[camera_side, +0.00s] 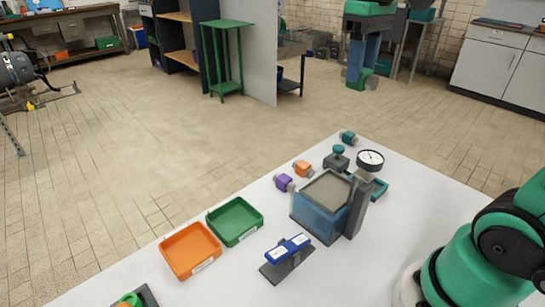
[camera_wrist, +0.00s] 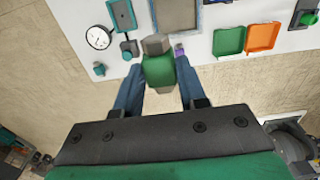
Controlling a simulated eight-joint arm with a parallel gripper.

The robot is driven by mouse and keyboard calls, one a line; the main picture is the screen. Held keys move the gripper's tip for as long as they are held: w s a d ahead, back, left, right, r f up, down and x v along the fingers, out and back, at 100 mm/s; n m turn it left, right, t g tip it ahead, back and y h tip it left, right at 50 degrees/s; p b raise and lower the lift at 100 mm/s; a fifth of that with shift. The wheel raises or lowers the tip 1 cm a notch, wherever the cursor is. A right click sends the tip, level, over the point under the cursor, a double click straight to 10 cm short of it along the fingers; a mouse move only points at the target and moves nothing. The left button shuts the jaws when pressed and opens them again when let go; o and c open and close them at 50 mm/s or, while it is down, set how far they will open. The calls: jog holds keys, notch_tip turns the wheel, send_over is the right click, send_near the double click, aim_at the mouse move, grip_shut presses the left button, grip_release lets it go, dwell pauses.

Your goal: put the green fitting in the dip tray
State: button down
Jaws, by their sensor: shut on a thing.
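The green fitting (camera_wrist: 159,71), a green body with a grey nut end, is between the two blue fingers of my gripper (camera_wrist: 158,74) in the wrist view. My gripper is shut on it, holding it in front of the camera. I cannot tell for certain whether this or the blue grey-topped box (camera_side: 316,217) is the dip tray.
A green tray (camera_side: 252,232) and an orange tray (camera_side: 205,268) stand toward the table's left. Purple (camera_side: 284,182), orange (camera_side: 303,168) and teal (camera_side: 348,137) fittings lie along the far edge. A gauge (camera_side: 370,160), teal-knobbed valve (camera_side: 337,158) and blue-white device (camera_side: 288,248) are obstacles.

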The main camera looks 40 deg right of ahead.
aim_at(331, 191)
jog(key=a+f, duration=0.1)
jog(key=f, duration=0.5)
jog(key=a+f, duration=0.1)
jog(key=f, duration=0.5)
jog(key=a+f, duration=0.1)
jog(key=f, duration=0.5)
jog(key=shift+s+a+f, duration=0.2)
jog(key=shift+s+a, duration=0.05)
jog(key=shift+a, duration=0.05)
jog(key=shift+f, duration=0.1)
jog(key=c, duration=0.5)
grip_release()
